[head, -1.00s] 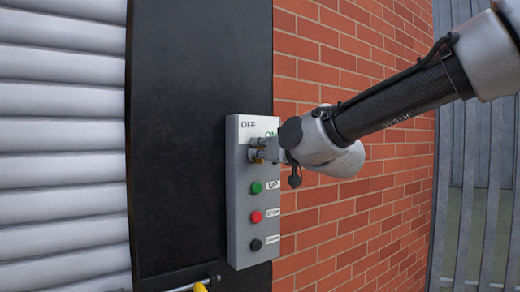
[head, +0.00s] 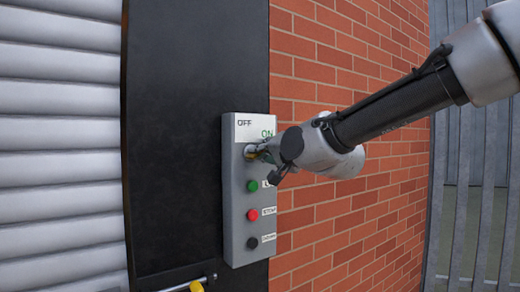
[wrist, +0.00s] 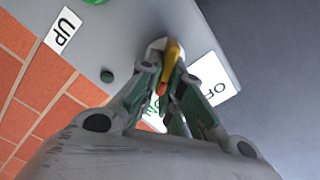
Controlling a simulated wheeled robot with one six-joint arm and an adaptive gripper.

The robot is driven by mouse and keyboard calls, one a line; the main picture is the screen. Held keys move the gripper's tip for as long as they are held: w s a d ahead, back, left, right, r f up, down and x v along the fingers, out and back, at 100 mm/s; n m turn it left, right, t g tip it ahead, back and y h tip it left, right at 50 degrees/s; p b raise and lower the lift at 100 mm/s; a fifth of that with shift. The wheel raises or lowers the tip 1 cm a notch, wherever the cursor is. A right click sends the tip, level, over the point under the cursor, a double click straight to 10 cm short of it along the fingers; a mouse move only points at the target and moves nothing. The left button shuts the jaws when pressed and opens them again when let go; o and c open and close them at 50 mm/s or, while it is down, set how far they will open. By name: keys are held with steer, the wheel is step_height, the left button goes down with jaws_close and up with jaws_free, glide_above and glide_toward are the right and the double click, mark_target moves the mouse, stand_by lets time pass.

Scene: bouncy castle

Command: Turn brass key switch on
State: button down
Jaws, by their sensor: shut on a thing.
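The brass key switch (head: 250,152) sits near the top of a grey control box, just under the OFF and ON labels. In the wrist view the brass key (wrist: 172,55) stands out from a pale round collar between my fingers. My gripper (wrist: 165,90) is shut on the key, with a finger on either side. In the head view my gripper (head: 263,152) reaches the switch from the right and hides part of it. The ON label (head: 267,133) shows clear above my gripper. The OFF label (wrist: 212,85) is partly covered by a finger in the wrist view.
The grey box (head: 236,225) also carries a green button (head: 253,186), a red button (head: 252,215) and a black button (head: 252,243) below the switch. A brick wall (head: 330,220) lies to the right, a dark post (head: 172,150) to the left. A yellow-ended handle (head: 196,287) shows at the bottom.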

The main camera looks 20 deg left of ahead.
steer(key=m, duration=0.3)
steer(key=f+m, duration=0.1)
steer(key=m, duration=0.2)
steer(key=shift+w+d+f+m, duration=0.1)
steer(key=shift+w+m, duration=0.05)
steer(key=shift+m, duration=0.15)
stand_by(0.3)
steer(key=c, duration=1.6)
jaws_free()
steer(key=v, duration=1.2)
